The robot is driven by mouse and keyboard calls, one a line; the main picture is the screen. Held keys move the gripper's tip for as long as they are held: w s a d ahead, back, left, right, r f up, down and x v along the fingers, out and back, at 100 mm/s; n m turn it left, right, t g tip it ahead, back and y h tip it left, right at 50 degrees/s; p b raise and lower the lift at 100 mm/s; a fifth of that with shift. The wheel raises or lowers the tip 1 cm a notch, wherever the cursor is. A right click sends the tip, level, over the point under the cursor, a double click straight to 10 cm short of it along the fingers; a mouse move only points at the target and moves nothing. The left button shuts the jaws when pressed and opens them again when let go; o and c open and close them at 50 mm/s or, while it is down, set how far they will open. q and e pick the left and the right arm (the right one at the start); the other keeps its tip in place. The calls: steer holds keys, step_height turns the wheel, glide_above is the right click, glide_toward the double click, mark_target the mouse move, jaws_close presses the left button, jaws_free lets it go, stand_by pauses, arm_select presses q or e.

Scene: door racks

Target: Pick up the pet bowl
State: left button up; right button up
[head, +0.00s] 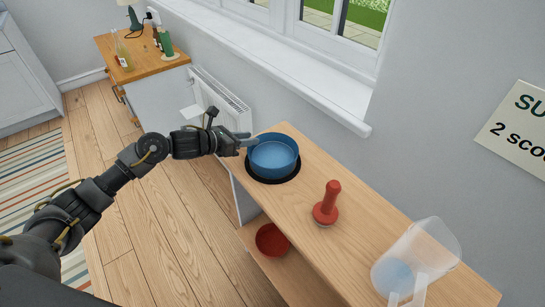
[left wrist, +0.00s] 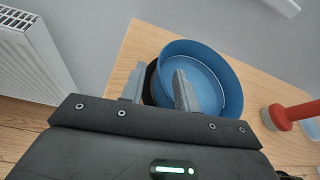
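A blue pet bowl (head: 273,157) sits on a round black mat (head: 272,180) at the far end of the wooden shelf top. It also shows in the left wrist view (left wrist: 212,80). My left gripper (head: 244,140) is at the bowl's left rim. In the left wrist view, the left gripper (left wrist: 160,88) straddles the rim, with one finger outside the bowl and one inside. A gap shows between the fingers, so it looks open. Whether a finger touches the wall is hard to tell. My right gripper is not in view.
A red plunger-shaped object (head: 327,205) and a clear jug (head: 415,262) stand along the shelf top (head: 345,255). A red bowl (head: 271,240) is on the lower shelf. A window sill (head: 270,55) and a radiator (head: 218,95) are behind. Wooden floor lies free at left.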

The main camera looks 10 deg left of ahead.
mark_target(260, 137)
arm_select(q)
steer(key=x, duration=0.1)
steer(key=p+x, duration=0.1)
steer(key=x, duration=0.2)
steer(key=shift+d+r, duration=0.3)
steer(key=shift+w+d+f, duration=0.2)
steer(key=shift+f, duration=0.05)
jaws_close()
steer(key=shift+r, duration=0.1)
